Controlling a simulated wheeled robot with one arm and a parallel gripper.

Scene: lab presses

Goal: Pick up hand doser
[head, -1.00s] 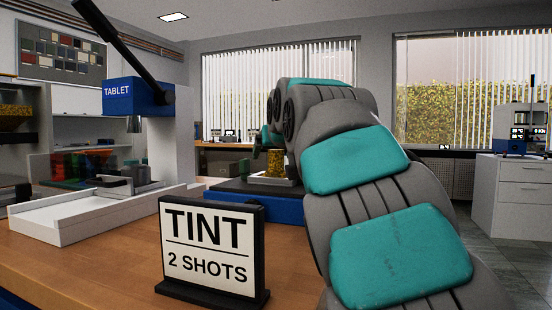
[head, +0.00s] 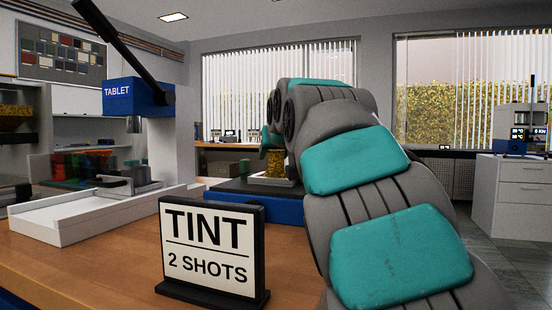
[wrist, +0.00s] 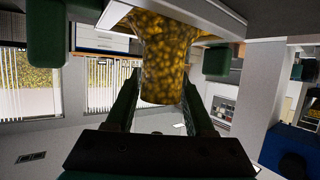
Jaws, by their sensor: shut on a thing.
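The hand doser (wrist: 165,62), a clear rounded body filled with yellow-brown pellets, stands out between my fingers in the wrist view. My gripper (wrist: 162,90) has a dark green finger on each side of it and is shut on it. In the head view the yellow body of the doser (head: 275,163) shows small behind my arm, just above a pale plate on a dark and blue base. My arm hides most of the gripper there. I cannot tell whether the doser still touches the plate.
A TINT 2 SHOTS sign (head: 212,250) stands at the front of the wooden bench (head: 90,275). A TABLET press (head: 135,95) with a white tray (head: 60,232) stands at left. A white cabinet (head: 515,200) with a device on top is at right.

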